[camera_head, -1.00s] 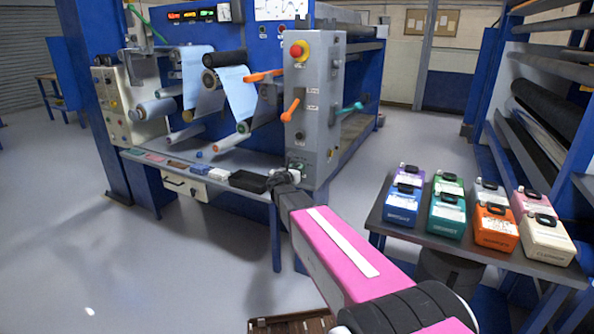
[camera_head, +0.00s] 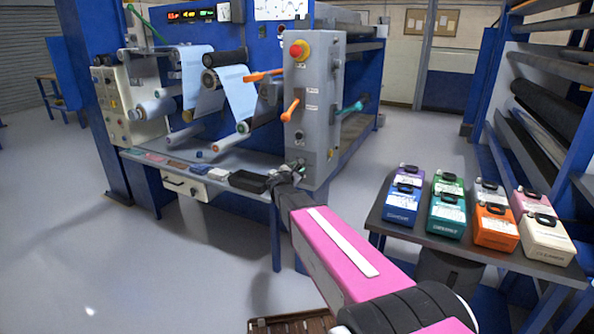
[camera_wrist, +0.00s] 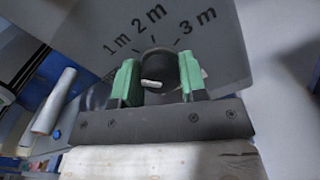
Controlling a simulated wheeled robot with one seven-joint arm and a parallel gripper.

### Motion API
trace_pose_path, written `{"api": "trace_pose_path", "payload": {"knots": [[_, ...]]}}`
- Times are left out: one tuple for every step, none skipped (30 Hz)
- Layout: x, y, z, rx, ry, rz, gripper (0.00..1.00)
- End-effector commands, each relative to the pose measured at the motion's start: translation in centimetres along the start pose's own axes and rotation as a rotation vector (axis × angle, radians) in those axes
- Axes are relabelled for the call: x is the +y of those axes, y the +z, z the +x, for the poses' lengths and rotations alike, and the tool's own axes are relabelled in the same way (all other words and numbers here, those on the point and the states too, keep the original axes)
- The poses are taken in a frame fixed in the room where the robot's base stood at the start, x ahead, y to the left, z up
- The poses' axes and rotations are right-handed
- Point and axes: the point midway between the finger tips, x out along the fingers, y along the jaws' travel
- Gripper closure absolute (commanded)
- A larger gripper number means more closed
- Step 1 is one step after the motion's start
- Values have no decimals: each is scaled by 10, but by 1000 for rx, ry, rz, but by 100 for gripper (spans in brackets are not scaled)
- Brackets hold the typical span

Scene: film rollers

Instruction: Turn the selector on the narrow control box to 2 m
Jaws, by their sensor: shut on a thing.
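The narrow control box (camera_head: 318,80) is a tall grey panel at the front right of the blue machine. In the wrist view its face (camera_wrist: 190,22) carries the printed marks 1 m, 2 m and 3 m in an arc above a dark round selector (camera_wrist: 160,66). My gripper (camera_wrist: 160,80) has its green fingers on both sides of this selector and is shut on it. A short white mark shows on the selector; I cannot tell which label it points to. In the head view my gripper (camera_head: 296,168) is at the box's lower end and hides the selector.
An orange lever (camera_head: 291,109) and a red button (camera_head: 297,50) stand out from the box above my gripper. A black tray (camera_head: 248,181) lies on the machine's ledge to the left. A table (camera_head: 385,222) with several coloured boxes stands to the right.

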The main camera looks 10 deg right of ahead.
Motion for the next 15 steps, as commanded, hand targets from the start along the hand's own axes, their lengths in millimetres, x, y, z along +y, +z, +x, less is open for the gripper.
{"api": "trace_pose_path", "payload": {"knots": [[0, 0, 0, 0, 0, 45, 84], [-1, 0, 0, 0, 0, 73, 84], [-1, 0, 0, 0, 0, 112, 84], [-1, 0, 0, 0, 0, 140, 84], [-1, 0, 0, 0, 0, 168, 84], [-1, 0, 0, 0, 0, 207, 84], [-1, 0, 0, 0, 0, 235, 84], [-1, 0, 0, 0, 0, 263, 84], [-2, 0, 0, 0, 0, 301, 84], [-2, 0, 0, 0, 0, 330, 84], [-2, 0, 0, 0, 0, 358, 84], [-2, 0, 0, 0, 0, 396, 84], [-2, 0, 0, 0, 0, 425, 84], [-2, 0, 0, 0, 0, 453, 84], [-2, 0, 0, 0, 0, 491, 84]]}}
